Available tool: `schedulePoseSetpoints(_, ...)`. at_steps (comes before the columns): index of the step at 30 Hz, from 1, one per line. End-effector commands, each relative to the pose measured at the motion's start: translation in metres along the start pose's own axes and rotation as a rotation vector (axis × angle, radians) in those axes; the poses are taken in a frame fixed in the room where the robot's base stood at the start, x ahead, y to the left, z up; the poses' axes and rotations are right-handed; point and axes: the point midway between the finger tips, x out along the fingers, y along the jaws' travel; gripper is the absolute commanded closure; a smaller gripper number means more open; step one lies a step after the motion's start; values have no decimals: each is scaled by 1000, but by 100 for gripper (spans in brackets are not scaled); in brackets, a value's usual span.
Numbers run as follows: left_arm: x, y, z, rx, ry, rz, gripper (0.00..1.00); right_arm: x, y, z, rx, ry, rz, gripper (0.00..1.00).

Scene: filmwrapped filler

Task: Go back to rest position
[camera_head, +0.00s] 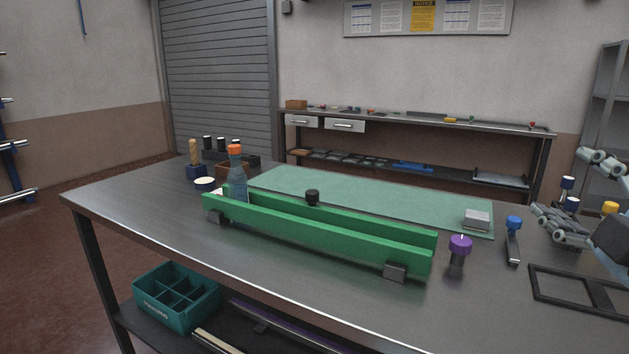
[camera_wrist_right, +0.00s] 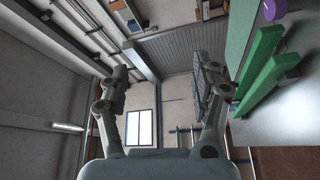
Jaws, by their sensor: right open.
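My right gripper (camera_head: 562,184) is at the right edge of the head view, above the right end of the workbench. Its two fingers are spread apart. In the right wrist view the same gripper (camera_wrist_right: 164,82) is open with nothing between its fingers. It is tilted, so the wrist camera looks past the bench toward the roller shutter, the walls and the ceiling. Part of my right arm is cut off by the frame edge. My left gripper shows in neither view.
A long green rail fixture (camera_head: 330,243) stands on the metal workbench (camera_head: 130,205). An orange-capped bottle (camera_head: 237,180) is at its left end. A purple knob (camera_head: 460,243), a blue-topped tool (camera_head: 514,235) and a black frame (camera_head: 575,297) lie near my right gripper.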

Motion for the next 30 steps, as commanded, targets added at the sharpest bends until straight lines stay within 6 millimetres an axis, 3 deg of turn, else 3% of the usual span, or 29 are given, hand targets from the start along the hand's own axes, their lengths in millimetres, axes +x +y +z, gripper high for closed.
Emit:
schedulePoseSetpoints(1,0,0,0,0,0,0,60,-15,-26,20,144,-127,-101,35)
schedulePoseSetpoints(4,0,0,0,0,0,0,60,-56,-80,49,405,-379,-303,35)
schedulePoseSetpoints(9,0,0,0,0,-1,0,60,-131,-144,58,676,-691,-567,35)
schedulePoseSetpoints(15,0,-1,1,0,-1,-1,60,-208,-183,46,846,-953,-795,35)
schedulePoseSetpoints(19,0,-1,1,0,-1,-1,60,-255,-196,32,916,-1102,-929,35)
schedulePoseSetpoints(25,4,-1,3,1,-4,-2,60,-250,-267,58,906,-1133,-941,35)
schedulePoseSetpoints(30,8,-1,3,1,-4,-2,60,-258,-335,84,899,-1161,-954,35)
